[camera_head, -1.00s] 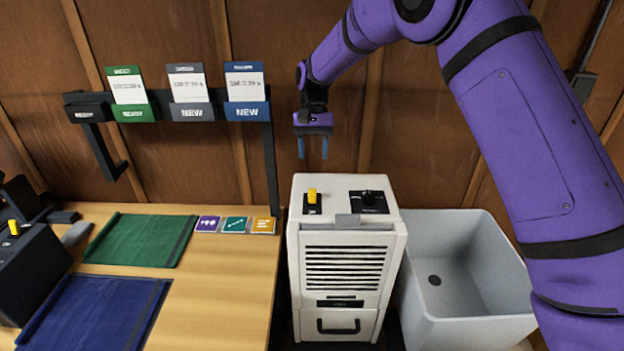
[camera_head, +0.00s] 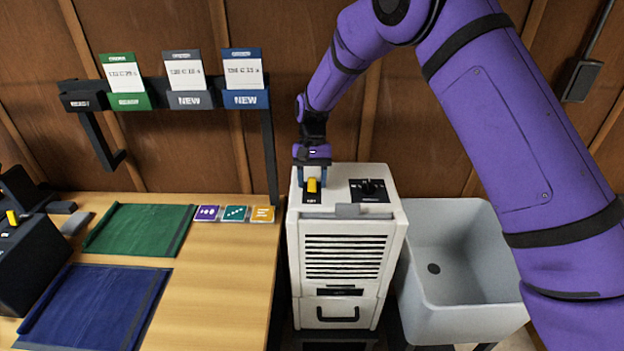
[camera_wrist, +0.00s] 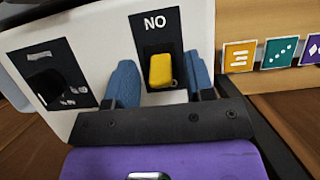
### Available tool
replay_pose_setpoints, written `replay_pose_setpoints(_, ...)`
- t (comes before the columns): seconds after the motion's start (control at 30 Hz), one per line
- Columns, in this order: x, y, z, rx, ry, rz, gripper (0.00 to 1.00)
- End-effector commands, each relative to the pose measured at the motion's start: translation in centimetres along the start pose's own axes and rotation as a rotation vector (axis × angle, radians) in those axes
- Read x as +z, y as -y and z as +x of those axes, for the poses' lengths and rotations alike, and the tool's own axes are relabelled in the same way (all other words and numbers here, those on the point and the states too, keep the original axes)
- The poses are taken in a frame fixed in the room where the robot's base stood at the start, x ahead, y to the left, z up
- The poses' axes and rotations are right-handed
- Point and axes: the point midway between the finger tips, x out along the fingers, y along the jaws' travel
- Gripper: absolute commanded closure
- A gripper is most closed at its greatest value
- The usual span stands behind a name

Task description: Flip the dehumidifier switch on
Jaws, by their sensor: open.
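The dehumidifier (camera_head: 345,258) is a white box with a dark front grille, standing between the table and a grey sink. On its top is a yellow switch (camera_head: 311,185) on a black plate. The yellow switch (camera_wrist: 161,70) also shows in the wrist view, below the upside-down label "ON". My gripper (camera_head: 312,182) is low over the dehumidifier's top with its blue fingers apart, one on each side of the switch. In the wrist view my gripper (camera_wrist: 160,82) is open around the switch, with visible gaps on both sides. I cannot tell whether the fingertips touch the plate.
A black dial (camera_head: 368,188) sits right of the switch on the same top. The grey sink (camera_head: 455,255) stands close on the right. The wooden table (camera_head: 225,270) on the left holds a green mat, a blue mat and small cards. A black rack (camera_head: 268,150) stands behind.

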Motion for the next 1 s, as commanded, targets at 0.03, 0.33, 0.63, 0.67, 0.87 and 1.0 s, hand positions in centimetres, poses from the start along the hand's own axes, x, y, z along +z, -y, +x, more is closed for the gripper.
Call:
replay_pose_setpoints(0.03, 0.0, 0.0, 0.08, 0.0, 0.0, 0.0, 0.51)
replay_pose_setpoints(0.33, 0.0, 0.02, 0.07, 0.0, 0.0, 0.0, 0.69)
replay_pose_setpoints(0.63, 0.03, 0.03, 0.04, -0.001, -0.004, -0.001, 1.0)
replay_pose_setpoints(0.67, 0.05, 0.04, 0.04, -0.001, -0.007, -0.001, 1.0)
replay_pose_setpoints(0.87, 0.35, 0.07, -0.01, -0.001, -0.065, -0.002, 1.0)
replay_pose_setpoints(1.0, 0.72, 0.09, 0.04, -0.001, -0.149, -0.002, 1.0)
